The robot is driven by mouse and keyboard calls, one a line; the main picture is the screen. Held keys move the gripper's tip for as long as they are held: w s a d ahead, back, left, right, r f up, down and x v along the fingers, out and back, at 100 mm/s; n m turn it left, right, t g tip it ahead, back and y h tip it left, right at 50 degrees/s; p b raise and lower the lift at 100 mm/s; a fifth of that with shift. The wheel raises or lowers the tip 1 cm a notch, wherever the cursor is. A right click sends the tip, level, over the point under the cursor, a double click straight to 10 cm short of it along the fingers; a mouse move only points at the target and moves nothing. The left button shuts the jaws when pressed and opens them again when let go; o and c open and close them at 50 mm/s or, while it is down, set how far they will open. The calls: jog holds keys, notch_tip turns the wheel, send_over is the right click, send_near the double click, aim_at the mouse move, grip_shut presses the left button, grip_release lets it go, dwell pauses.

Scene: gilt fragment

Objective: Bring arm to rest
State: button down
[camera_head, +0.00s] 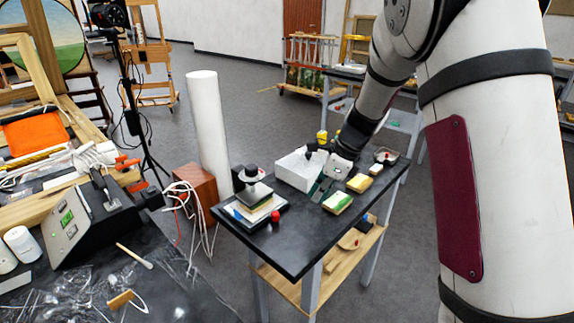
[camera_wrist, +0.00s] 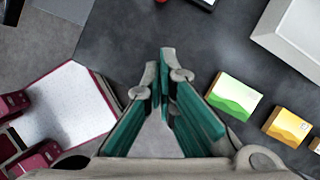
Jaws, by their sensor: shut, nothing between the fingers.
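My gripper (camera_head: 317,194) is low over the black table (camera_head: 291,254) in the head view, in front of the white box (camera_head: 291,178). In the wrist view my gripper (camera_wrist: 166,62) shows two teal-padded fingers whose tips come together, with nothing between them. A green-and-yellow painted block (camera_head: 337,202) lies on the table just right of the fingers; it also shows in the wrist view (camera_wrist: 233,97). My arm is bent down from the upper right and reaches out over the table.
A stack (camera_head: 250,204) with a black-topped piece and a red item (camera_head: 275,216) stand at the table's left. A tall white roll (camera_head: 209,135) rises behind. Grey floor is free at right.

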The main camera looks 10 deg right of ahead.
jog(key=s+a+r+n, duration=0.2)
jog(key=s+r+n, duration=0.55)
jog(key=r, duration=0.25)
jog(key=s+d+r+n+t+h, duration=0.1)
jog(key=s+r+n+h, duration=0.1)
jog(key=s+n, duration=0.6)
jog(key=s+d+r+n+t+h, duration=0.1)
jog(key=s+n, duration=0.7)
jog(key=s, duration=0.9)
notch_tip(320, 180, up, 3)
jog(key=shift+f+h, duration=0.2)
jog(key=shift+h, duration=0.3)
